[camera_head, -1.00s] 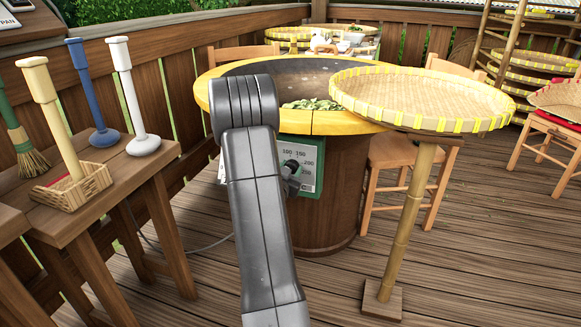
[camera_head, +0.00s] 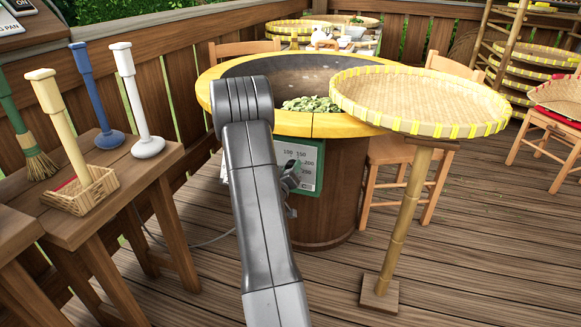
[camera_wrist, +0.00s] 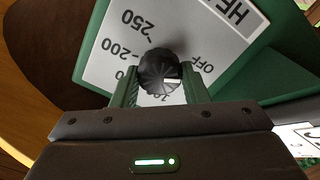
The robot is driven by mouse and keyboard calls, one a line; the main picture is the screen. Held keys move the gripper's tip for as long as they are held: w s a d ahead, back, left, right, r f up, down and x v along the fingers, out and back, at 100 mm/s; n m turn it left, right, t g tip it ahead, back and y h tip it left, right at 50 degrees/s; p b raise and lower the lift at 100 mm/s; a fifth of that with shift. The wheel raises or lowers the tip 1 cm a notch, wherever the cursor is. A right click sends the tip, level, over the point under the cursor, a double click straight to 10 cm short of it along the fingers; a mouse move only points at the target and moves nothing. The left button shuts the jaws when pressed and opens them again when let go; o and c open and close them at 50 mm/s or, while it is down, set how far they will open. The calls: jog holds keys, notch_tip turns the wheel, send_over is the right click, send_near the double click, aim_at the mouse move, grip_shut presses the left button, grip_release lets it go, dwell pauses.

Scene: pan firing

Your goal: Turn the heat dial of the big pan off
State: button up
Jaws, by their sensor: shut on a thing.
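The big pan (camera_head: 300,78) is a dark bowl in a yellow-rimmed wooden barrel, with green leaves inside. Its heat panel (camera_head: 312,163) is a white, numbered scale on a green board on the barrel's front. In the wrist view, the black ridged heat dial (camera_wrist: 158,66) sits between the green fingers of my gripper (camera_wrist: 160,85), which is shut on it. The dial's white mark faces lower right, below the OFF label (camera_wrist: 204,66). The lower numbers are partly hidden by the dial and fingers.
A flat woven tray (camera_head: 420,98) on a bamboo post stands close right of the pan. A wooden table (camera_head: 140,170) with pestle-like tools and a small basket (camera_head: 82,192) is at left. Chairs stand behind and right. The deck at front right is clear.

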jog(key=shift+s+f+n, duration=0.1)
jog(key=shift+f+n, duration=0.05)
jog(key=shift+n, duration=0.55)
jog(key=shift+p, duration=0.3)
jog(key=o, duration=1)
jog(key=shift+c, duration=0.2)
jog(key=p+v, duration=0.2)
jog(key=v, duration=1.1)
jog(key=shift+s, duration=0.35)
jog(key=shift+a, duration=0.15)
